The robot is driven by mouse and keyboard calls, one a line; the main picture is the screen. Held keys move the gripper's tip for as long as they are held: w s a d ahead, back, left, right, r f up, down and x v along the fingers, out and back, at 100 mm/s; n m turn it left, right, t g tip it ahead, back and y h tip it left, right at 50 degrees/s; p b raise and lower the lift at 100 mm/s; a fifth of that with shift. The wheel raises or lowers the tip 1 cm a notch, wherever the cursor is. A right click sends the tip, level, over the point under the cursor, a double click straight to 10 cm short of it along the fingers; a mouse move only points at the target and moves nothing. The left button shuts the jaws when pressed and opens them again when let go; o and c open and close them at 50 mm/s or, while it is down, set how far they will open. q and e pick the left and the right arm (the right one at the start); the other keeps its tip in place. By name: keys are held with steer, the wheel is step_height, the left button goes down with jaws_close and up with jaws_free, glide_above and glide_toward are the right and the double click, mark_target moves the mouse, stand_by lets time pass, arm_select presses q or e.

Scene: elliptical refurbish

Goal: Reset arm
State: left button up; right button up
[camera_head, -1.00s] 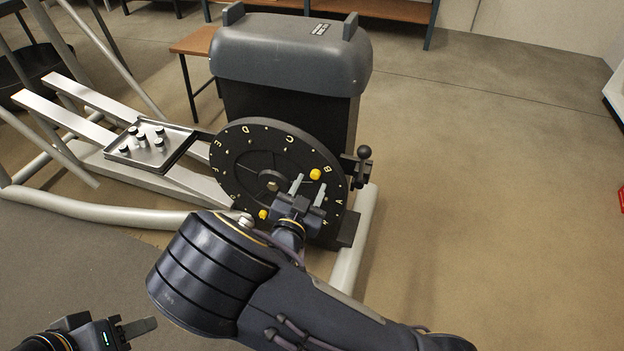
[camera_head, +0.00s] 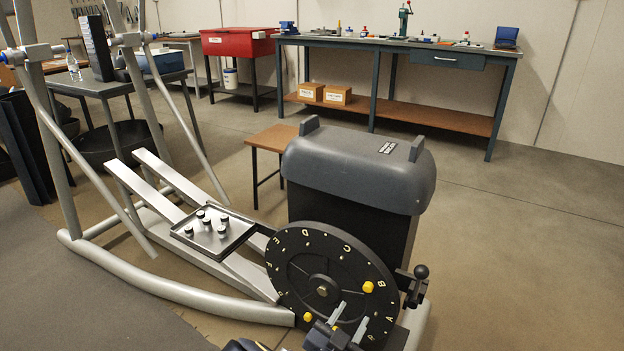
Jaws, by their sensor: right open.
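My right gripper (camera_head: 348,322) is at the bottom of the view, in front of the lower right part of the black lettered wheel (camera_head: 300,262). Its two grey fingers are spread apart with nothing between them. A yellow knob (camera_head: 368,287) on the wheel shows just beyond the fingers; I cannot tell whether they touch it. A second yellow knob (camera_head: 307,317) shows left of the gripper. Most of my right arm is below the picture. My left gripper is out of view.
The elliptical's dark housing (camera_head: 350,170) stands behind the wheel, with a black ball-ended lever (camera_head: 420,272) at right. A metal tray (camera_head: 238,232) holds several small dark-capped parts. A workbench (camera_head: 400,42) and red bin (camera_head: 240,43) stand behind. The floor at right is clear.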

steer(key=s+r+n+g+y, duration=0.4)
steer(key=s+r+g+y, duration=0.3)
steer(key=y, duration=0.9)
steer(key=s+d+r+n+g+h, duration=0.1)
steer(key=s+d+r+n, duration=0.1)
steer(key=s+d, duration=0.4)
steer(key=s+d+r+n+g+h, duration=0.1)
steer(key=s+d+n, duration=0.15)
steer(key=s, duration=0.65)
step_height(320, 180, up, 37)
steer(key=d+p, duration=0.1)
steer(key=p, duration=3.6)
steer(key=shift+s+f, duration=0.15)
steer(key=shift+s, duration=0.1)
